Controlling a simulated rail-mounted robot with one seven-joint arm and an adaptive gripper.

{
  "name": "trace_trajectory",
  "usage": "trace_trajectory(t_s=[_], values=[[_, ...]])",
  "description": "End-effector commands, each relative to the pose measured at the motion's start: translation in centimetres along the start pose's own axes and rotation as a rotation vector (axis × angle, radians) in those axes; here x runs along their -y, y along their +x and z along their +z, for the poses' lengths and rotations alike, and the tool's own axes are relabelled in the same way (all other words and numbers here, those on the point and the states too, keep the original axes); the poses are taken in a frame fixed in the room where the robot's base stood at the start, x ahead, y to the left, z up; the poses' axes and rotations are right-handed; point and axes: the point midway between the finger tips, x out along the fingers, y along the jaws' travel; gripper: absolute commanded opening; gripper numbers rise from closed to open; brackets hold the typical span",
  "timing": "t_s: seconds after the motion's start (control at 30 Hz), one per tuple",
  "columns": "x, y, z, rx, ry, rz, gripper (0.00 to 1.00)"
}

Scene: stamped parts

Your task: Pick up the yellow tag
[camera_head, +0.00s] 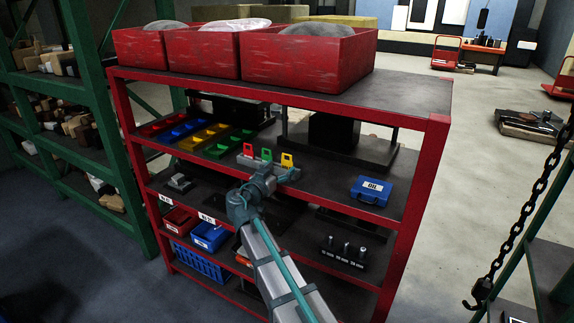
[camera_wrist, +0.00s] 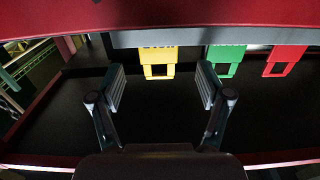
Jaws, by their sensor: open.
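The yellow tag (camera_head: 287,159) stands at the right end of a row of three in a grey holder (camera_head: 247,161) on the red rack's upper inner shelf. A green tag (camera_head: 266,155) and a red tag (camera_head: 248,150) stand to its left. My gripper (camera_head: 284,178) is in front of the holder, by the yellow tag. In the wrist view my gripper (camera_wrist: 161,82) is open and empty, and the yellow tag (camera_wrist: 158,62) shows between the fingers, beyond the tips. The green tag (camera_wrist: 226,60) is just beyond the right finger. The red tag (camera_wrist: 284,60) is farther right.
Red, blue, yellow and green trays (camera_head: 192,136) lie left of the holder. A blue case (camera_head: 371,190) stands on the shelf to the right. The rack's top board (camera_head: 412,97) is overhead, carrying red bins (camera_head: 305,62). Bare shelf lies between holder and case.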

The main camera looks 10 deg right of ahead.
Motion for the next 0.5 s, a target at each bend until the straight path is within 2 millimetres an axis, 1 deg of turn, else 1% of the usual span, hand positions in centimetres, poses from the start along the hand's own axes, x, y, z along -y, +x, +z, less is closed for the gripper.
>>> trace_trajectory(t_s=[0.2,0.3,0.4,0.5], values=[[-0.1,2.7,-0.4,0.001,-0.002,0.003,0.77],[-0.1,4.1,-0.2,0.001,-0.001,0.003,0.77],[-0.1,4.8,-0.1,0.001,0.0,0.001,0.77],[-0.1,4.9,0.1,0.001,0.0,-0.001,0.77]])
